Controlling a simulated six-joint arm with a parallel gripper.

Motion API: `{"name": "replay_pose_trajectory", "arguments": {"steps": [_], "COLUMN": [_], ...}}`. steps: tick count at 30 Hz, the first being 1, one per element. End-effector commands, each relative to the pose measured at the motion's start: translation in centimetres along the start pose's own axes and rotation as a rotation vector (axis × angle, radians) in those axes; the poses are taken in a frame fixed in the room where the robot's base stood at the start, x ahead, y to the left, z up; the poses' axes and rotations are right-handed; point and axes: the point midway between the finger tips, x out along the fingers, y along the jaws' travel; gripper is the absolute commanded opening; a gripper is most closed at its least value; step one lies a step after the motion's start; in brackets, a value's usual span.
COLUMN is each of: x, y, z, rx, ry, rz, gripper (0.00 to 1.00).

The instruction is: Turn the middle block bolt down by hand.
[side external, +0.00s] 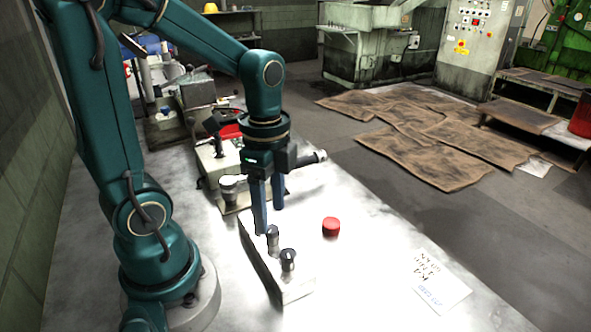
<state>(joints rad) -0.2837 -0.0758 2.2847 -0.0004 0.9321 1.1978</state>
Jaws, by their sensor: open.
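A block (298,290) with a pale top and a dark side stands on the bright table below my gripper. Two dark bolts show upright on it: one nearer the camera (288,261) and one just behind it (273,240). Whether a further bolt stands behind my fingers cannot be seen, so I cannot tell for sure which bolt is the middle one. My gripper (270,218) points straight down with its two blue fingers apart, at the far end of the block and close to the rear visible bolt. Contact with it cannot be told.
A red round cap (331,226) is on the table right of the block. A printed card (440,287) lies further right. A machine vise (229,190) stands behind my gripper, with its handle (312,158) reaching right. The table between cap and card is clear.

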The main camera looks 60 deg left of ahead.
Motion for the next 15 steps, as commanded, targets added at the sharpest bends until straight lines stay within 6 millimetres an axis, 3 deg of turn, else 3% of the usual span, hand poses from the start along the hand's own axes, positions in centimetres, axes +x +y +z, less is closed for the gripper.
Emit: {"name": "replay_pose_trajectory", "arguments": {"steps": [6,15], "x": [-2.1,-2.5], "y": [-0.1,0.0], "z": [0.0,0.0], "rx": [0.000,0.000], "ry": [0.001,0.000], "rz": [-0.003,0.001], "gripper": [0.60,0.60]}}
